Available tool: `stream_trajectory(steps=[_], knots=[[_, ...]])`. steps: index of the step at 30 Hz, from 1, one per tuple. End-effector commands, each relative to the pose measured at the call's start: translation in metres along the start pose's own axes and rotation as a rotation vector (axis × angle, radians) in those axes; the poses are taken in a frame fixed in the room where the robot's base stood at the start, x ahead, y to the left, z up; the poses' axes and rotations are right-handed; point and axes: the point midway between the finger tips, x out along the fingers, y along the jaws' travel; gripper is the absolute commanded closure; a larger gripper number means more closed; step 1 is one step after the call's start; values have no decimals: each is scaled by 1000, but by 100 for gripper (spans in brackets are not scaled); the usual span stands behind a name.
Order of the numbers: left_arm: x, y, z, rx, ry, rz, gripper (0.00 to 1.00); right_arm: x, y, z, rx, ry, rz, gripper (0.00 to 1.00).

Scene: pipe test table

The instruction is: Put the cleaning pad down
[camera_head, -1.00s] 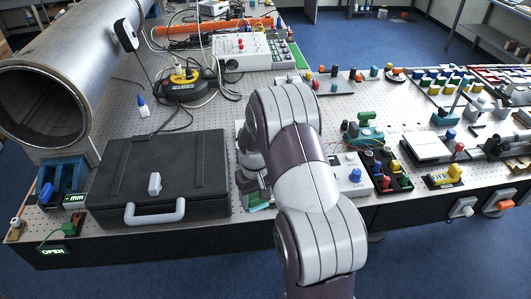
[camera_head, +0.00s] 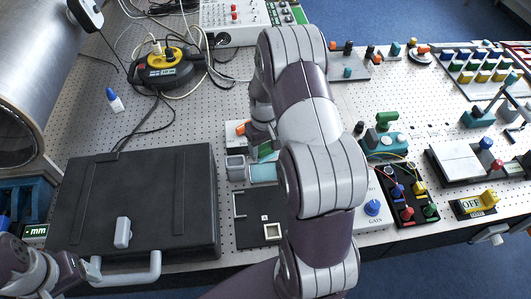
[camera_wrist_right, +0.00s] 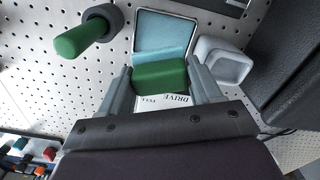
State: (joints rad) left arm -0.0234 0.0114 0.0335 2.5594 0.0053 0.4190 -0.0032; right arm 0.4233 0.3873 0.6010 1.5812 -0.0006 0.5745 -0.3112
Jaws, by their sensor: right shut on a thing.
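The cleaning pad shows in the right wrist view as a green block (camera_wrist_right: 160,78) with a pale teal part (camera_wrist_right: 156,54) against it. My right gripper (camera_wrist_right: 160,85) has a finger on each side of the green block and is shut on it. In the head view the right gripper (camera_head: 260,140) is right of the black case, partly hidden by my arm. Green and pale teal (camera_head: 264,172) show below it. A teal-blue framed square (camera_wrist_right: 166,32) lies beyond the pad; I cannot tell whether they touch. Left arm links show at the lower left, without a clear gripper.
A black case (camera_head: 135,205) lies left of the gripper. A small grey cup (camera_head: 237,168) stands beside the pad. A green-handled peg (camera_wrist_right: 82,38) stands near it in the wrist view. A dark panel (camera_head: 248,205) lies nearer the front edge. Perforated tabletop behind is partly clear.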

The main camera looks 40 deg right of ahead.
Motion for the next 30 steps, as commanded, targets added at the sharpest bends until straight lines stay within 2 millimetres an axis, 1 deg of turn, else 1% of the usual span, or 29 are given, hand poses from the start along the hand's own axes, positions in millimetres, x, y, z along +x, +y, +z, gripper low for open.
stream_trajectory(steps=[1, 5, 9, 12, 22, 23, 24, 30], knots=[[-7, 0, -1, 0, 0, 0, 26, 8, 0, 0, 0, -4, -1, 61], [-12, 0, -1, 0, 0, 0, 26, 30, 0, 0, 0, -1, 0, 61], [-20, 0, -2, 0, 0, 0, 26, 58, 0, 0, 0, -2, -1, 61], [-22, 0, -2, 0, 0, 0, 26, 70, 0, 0, 0, 0, 0, 61], [-17, 0, -2, 0, 0, 0, 26, 76, 0, -1, 0, 3, 1, 61], [-17, 0, -2, 0, 0, 0, 26, 76, 0, -1, 0, 3, 1, 33], [-18, 0, -2, 0, 0, 0, 26, 75, 0, -1, 0, 3, 1, 26], [-18, 0, -2, 0, 0, 0, 26, 75, 0, -1, 0, 2, 1, 26]])
